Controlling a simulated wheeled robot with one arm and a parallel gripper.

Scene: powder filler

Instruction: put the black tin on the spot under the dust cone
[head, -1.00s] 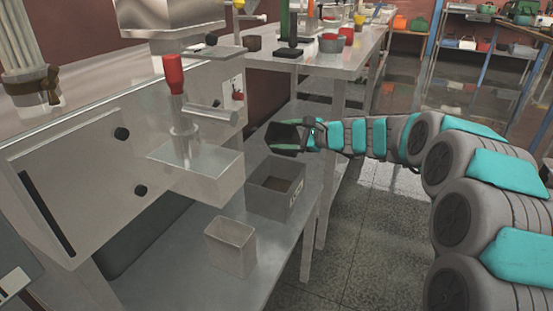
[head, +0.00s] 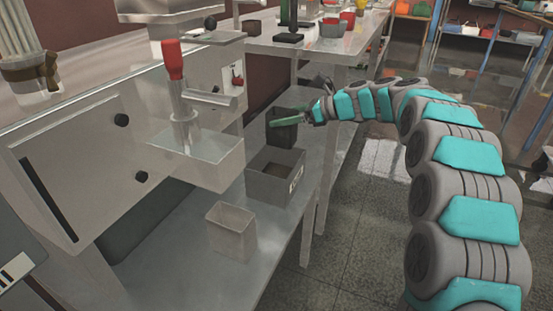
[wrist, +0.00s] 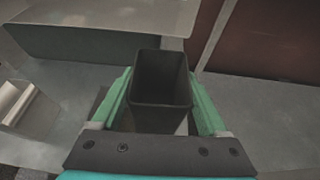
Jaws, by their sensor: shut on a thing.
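The black tin (head: 284,134) is an open-topped, square dark tin at the far end of the low metal shelf. My gripper (head: 291,117) is shut on it. In the wrist view the tin (wrist: 161,88) stands between the two green fingers of my gripper (wrist: 162,100), its mouth open towards the camera. I cannot tell whether its base touches the shelf.
A grey labelled box (head: 274,187) stands on the low shelf (head: 262,250), nearer than the black tin. A pale square tin (head: 232,232) stands nearer still. The filler cabinet (head: 85,165) borders the shelf at left. A higher table (head: 320,58) stands behind.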

